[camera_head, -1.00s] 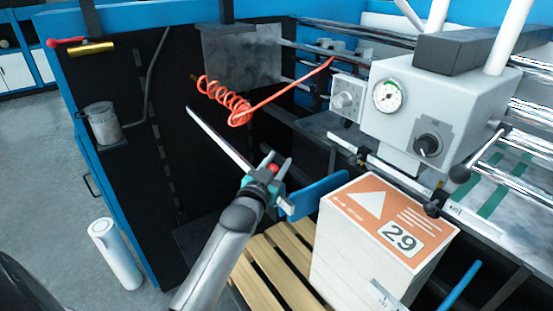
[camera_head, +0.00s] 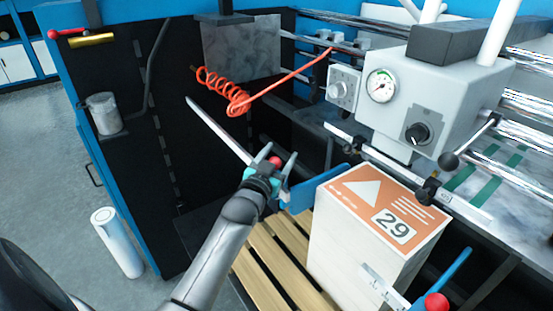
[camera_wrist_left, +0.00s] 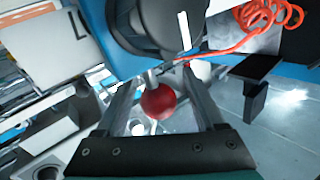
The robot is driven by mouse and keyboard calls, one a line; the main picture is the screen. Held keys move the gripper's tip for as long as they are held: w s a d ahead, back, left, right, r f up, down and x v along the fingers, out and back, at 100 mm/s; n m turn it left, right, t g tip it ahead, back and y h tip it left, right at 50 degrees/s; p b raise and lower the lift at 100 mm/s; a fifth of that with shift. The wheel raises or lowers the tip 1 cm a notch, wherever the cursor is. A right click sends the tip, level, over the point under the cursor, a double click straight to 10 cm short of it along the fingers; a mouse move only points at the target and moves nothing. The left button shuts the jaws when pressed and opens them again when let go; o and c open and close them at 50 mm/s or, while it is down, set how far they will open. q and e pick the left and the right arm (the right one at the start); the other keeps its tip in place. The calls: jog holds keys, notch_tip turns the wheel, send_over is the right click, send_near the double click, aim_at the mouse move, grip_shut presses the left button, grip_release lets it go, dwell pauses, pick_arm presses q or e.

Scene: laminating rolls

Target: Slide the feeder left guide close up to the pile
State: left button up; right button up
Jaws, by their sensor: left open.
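The feeder left guide (camera_head: 318,190) is a blue plate at the left side of the pile, partly hidden behind my gripper. A red knob (camera_head: 275,162) on the guide's mount stands by my left gripper (camera_head: 271,163). The pile (camera_head: 340,245) is a tall white stack with an orange top sheet marked 29. I cannot tell whether the guide touches it. My left gripper is open. In the left wrist view, the red knob (camera_wrist_left: 158,102) sits between its spread fingers, with space visible on both sides. My right gripper is not in view.
A pallet (camera_head: 268,262) lies under the pile. A grey machine head with a gauge (camera_head: 382,86) overhangs behind the pile. An orange coiled hose (camera_head: 235,100) hangs behind my gripper. Another blue guide (camera_head: 452,272) with a red knob (camera_head: 436,302) stands at the pile's right.

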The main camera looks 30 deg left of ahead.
pick_arm(q)
jog(key=shift+s+d, duration=0.1)
jog(key=shift+s, duration=0.4)
jog(key=s+d+b, duration=0.1)
jog(key=s+d, duration=0.1)
jog(key=s, duration=1.2)
jog(key=shift+d, duration=0.4)
